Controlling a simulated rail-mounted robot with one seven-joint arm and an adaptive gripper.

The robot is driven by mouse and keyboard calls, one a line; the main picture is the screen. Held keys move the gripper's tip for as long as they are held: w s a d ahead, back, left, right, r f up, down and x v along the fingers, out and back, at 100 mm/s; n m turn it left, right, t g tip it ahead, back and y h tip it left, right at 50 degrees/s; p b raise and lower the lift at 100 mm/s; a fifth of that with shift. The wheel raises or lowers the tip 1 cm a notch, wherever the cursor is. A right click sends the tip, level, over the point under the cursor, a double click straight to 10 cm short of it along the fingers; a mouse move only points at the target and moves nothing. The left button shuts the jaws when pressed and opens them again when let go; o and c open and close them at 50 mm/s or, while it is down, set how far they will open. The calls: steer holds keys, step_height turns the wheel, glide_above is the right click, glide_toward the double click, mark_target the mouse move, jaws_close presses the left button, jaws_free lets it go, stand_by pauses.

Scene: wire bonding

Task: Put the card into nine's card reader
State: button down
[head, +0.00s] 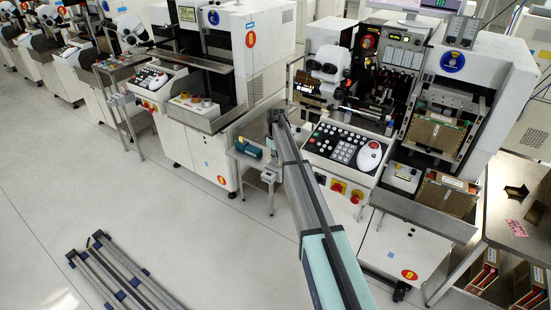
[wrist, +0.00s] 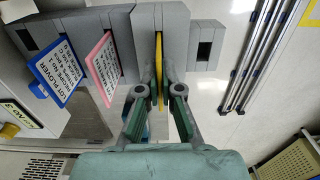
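In the wrist view, my gripper (wrist: 159,90) has its two fingers spread, one on each side of a yellow card (wrist: 159,62). The card is seen edge-on and stands in a slot of a grey block (wrist: 145,28). A gap seems to show between the card and each finger. A blue-edged card (wrist: 55,75) and a pink-edged card (wrist: 101,62), both with printed text, stick out of the grey holder to the left. In the head view, a round orange-red nine label (head: 410,274) marks the right-hand machine (head: 385,245). I cannot make out its card reader.
A small side table (head: 262,160) stands between the nine machine and the machine on its left (head: 205,150). Metal rails (head: 120,275) lie on the floor at lower left. A metal table (head: 515,235) with crates stands at the right.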

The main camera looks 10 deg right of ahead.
steer(key=shift+f+b, duration=0.3)
steer(key=shift+f, duration=0.6)
steer(key=c, duration=1.2)
jaws_free()
steer(key=shift+c, duration=0.2)
step_height(320, 180, up, 12)
steer(key=shift+r, duration=0.1)
